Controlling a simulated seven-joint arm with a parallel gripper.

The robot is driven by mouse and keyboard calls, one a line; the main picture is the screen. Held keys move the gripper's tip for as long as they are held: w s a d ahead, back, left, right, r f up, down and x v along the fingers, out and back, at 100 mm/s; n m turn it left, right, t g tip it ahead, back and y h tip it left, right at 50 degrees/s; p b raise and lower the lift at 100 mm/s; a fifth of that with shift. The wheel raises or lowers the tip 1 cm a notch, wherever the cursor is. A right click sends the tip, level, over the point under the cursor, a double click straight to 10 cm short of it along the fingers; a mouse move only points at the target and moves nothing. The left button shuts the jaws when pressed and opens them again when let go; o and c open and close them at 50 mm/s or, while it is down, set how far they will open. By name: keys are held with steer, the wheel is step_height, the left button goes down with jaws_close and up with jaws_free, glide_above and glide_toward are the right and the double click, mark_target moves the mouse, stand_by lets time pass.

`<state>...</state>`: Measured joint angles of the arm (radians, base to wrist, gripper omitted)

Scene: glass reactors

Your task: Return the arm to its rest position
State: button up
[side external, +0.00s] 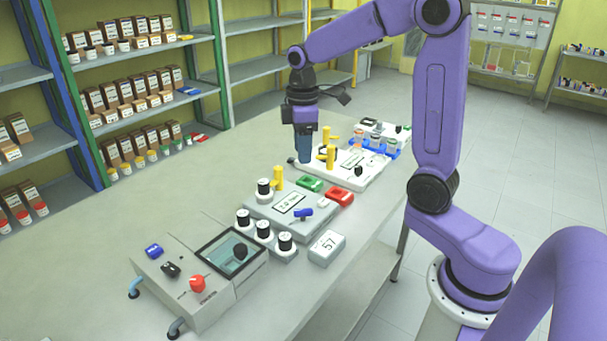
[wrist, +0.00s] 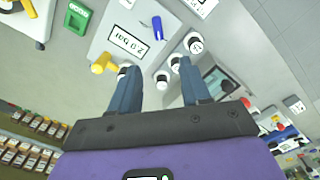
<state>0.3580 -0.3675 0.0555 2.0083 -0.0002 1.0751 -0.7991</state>
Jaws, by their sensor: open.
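My purple arm reaches over the workbench from the right. My gripper (side external: 305,160) points down above the white unit with yellow handles (side external: 345,172), near its left edge. I cannot tell whether the fingers touch the unit. In the wrist view my gripper (wrist: 159,66) has its two blue fingers apart, with nothing held between them. Beyond the fingers lies a grey module (wrist: 105,30) with a label, a blue lever (wrist: 157,27) and a yellow handle (wrist: 103,63).
The workbench (side external: 130,225) carries the grey module (side external: 262,216) with black knobs, a green switch (side external: 309,184), a red switch (side external: 340,196), a box marked 57 (side external: 327,247) and a control box with a screen (side external: 182,296). Shelves (side external: 30,75) stand behind. The bench's left side is clear.

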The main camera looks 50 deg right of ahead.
steer(key=s+a+f+n, duration=0.1)
steer(key=s+a+n, duration=0.1)
steer(key=s+a, duration=0.85)
steer(key=s+f+n, duration=0.1)
steer(key=s+f, duration=0.1)
steer(key=s, duration=1.3)
steer(key=shift+d+f, duration=0.3)
steer(key=shift+d, duration=0.1)
